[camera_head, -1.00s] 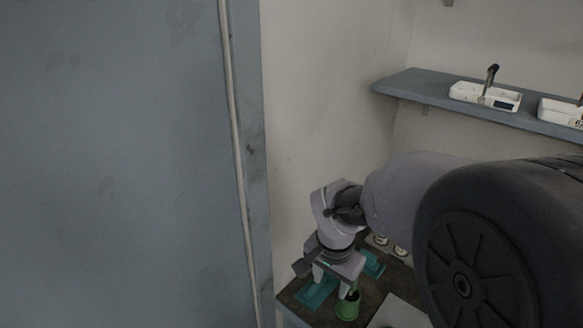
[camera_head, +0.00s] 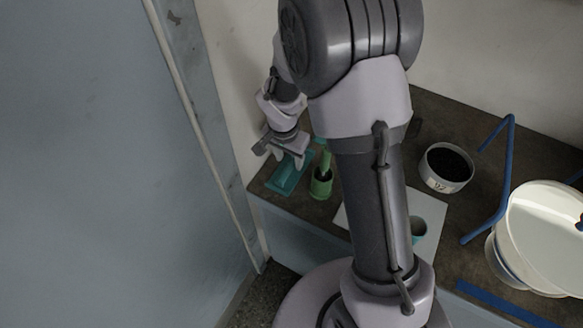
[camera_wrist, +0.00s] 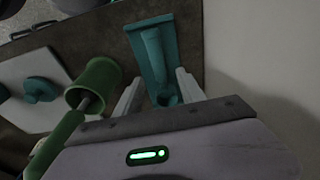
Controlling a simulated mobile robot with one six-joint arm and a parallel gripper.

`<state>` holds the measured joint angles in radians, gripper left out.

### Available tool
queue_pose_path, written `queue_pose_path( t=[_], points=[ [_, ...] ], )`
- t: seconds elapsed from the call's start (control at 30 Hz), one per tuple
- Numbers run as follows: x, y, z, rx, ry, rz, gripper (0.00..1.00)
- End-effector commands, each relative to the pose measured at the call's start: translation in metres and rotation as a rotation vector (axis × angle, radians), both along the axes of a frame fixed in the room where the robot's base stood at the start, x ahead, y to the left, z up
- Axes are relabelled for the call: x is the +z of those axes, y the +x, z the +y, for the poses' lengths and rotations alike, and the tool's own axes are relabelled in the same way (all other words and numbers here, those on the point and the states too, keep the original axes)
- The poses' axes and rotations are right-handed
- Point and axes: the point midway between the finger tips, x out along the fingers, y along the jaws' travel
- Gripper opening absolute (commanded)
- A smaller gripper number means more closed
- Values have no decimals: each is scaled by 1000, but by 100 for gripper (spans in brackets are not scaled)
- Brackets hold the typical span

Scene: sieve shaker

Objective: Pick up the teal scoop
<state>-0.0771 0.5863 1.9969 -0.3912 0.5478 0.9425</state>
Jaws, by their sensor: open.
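The teal scoop (camera_wrist: 153,55) lies on a flat teal rest in the wrist view, its rounded length pointing away from me. In the head view the teal rest (camera_head: 285,180) is near the left end of the dark bench, and the scoop is hard to make out against it. My gripper (camera_wrist: 158,78) is open, with one pale finger on each side of the scoop's near part. It also shows in the head view (camera_head: 286,158), above the teal rest. Contact with the scoop cannot be told.
A green cup (camera_wrist: 97,84) with a green handle (camera_wrist: 58,142) stands close beside my left finger. A white board (camera_wrist: 30,75) with teal pieces lies farther left. The wall (camera_wrist: 255,60) is close on the right. A black-filled bowl (camera_head: 446,167) and white bucket (camera_head: 545,235) stand right on the bench.

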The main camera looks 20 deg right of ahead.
Motion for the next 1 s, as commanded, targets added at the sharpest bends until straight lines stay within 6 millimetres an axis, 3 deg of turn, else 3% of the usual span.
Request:
queue_pose_path(
  t=[0.03, 0.13, 0.37, 0.6, 0.9, 1.0],
  points=[
    [-16, 2, -2, -1, 0, 3, 46],
    [-35, 4, -5, 0, 0, 3, 46],
    [-35, 5, -5, 0, 0, 0, 44],
    [-35, 5, -5, 0, 0, 0, 0],
    [-33, 5, -5, 0, 0, 0, 0],
    [-16, 6, -5, -1, 0, -3, 0]
  ],
)
